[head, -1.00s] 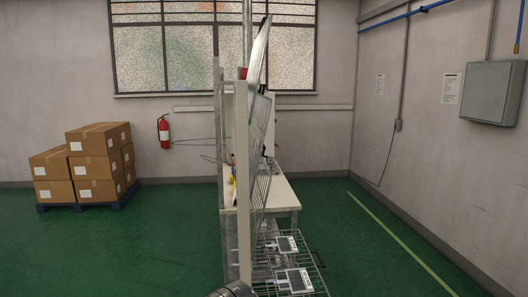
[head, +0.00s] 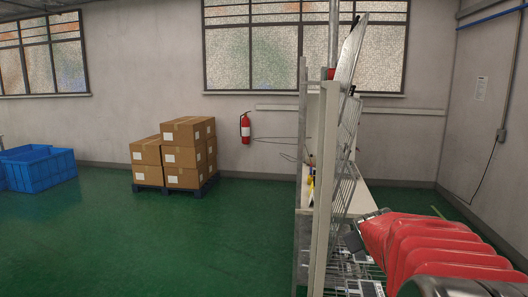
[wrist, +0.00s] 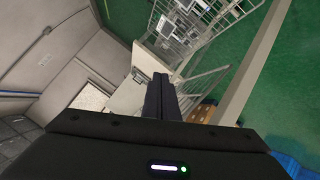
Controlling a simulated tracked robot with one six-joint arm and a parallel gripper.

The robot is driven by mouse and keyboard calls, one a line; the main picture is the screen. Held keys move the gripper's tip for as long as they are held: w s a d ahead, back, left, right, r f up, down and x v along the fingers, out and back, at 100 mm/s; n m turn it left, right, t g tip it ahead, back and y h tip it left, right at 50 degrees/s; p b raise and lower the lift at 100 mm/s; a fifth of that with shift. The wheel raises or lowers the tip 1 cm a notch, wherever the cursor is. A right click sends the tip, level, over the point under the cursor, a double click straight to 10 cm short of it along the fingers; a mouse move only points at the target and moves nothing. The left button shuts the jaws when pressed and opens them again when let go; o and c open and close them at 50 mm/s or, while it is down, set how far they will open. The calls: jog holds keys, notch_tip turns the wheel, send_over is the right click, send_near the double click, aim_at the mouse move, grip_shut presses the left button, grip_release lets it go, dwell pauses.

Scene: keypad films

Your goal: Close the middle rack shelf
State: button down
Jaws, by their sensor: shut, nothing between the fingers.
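The rack (head: 322,190) stands edge-on in the head view, right of the middle. Its middle wire shelf (head: 346,150) is swung up steeply, close to the posts and leaning slightly. Above it a top panel (head: 350,52) is also tilted up. The low wire shelf (head: 338,266) lies flat with pale devices on it; it also shows in the wrist view (wrist: 205,30). My gripper (head: 353,238) is in front of the rack, below the middle shelf and above the low one. Its fingers (wrist: 160,82) are together and empty; contact with the rack cannot be told.
A white table (head: 357,197) stands behind the rack. Stacked cartons (head: 175,152) on a pallet, a fire extinguisher (head: 245,128) and blue crates (head: 40,168) are to the left. The green floor between the cartons and rack is clear.

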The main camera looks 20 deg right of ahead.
jog(key=w+d+r+n+t+h, duration=0.1)
jog(key=w+d+r+t, duration=0.15)
jog(key=d, duration=0.45)
jog(key=n+t+y, duration=0.7)
jog(key=n+t, duration=0.2)
jog(key=n, duration=0.5)
send_near(348, 162)
notch_tip(348, 162, up, 3)
jog(key=shift+f, duration=0.15)
jog(key=shift+t, duration=0.25)
jog(key=shift+x, duration=5)
jog(key=shift+m, duration=0.3)
